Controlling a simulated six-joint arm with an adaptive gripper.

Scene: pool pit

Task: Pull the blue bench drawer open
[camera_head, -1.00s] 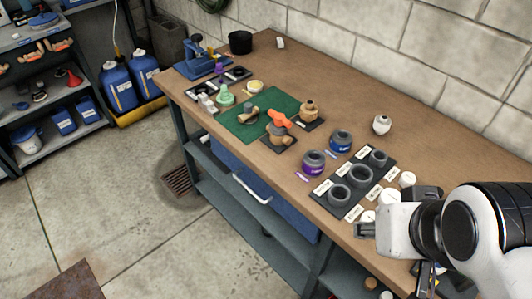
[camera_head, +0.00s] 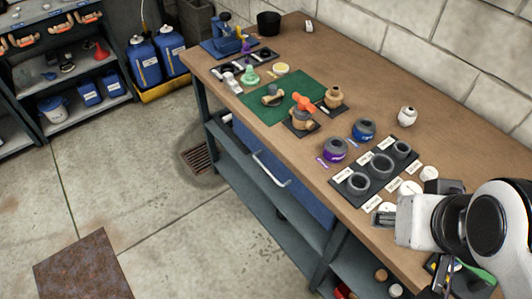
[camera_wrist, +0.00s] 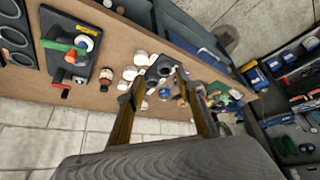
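The blue bench drawer (camera_head: 303,194) is under the bench top, facing the open floor, in the head view. Its front looks flush with the bench, so it appears shut. A pale bar handle (camera_head: 271,169) runs across the front. My gripper (camera_head: 411,201) is over the bench's near right end, to the right of the drawer and well apart from the handle. The wrist view shows both fingers (camera_wrist: 159,75) spread with nothing gripped, above the bench top.
The wooden bench top (camera_head: 370,84) carries a green mat (camera_head: 284,101), a dark tray of grey rings (camera_head: 353,193) and several small jars. A grey lower shelf (camera_head: 262,200) lies below the drawer. The concrete floor (camera_head: 160,225) before the drawer is clear; a rusty plate (camera_head: 83,268) lies farther left.

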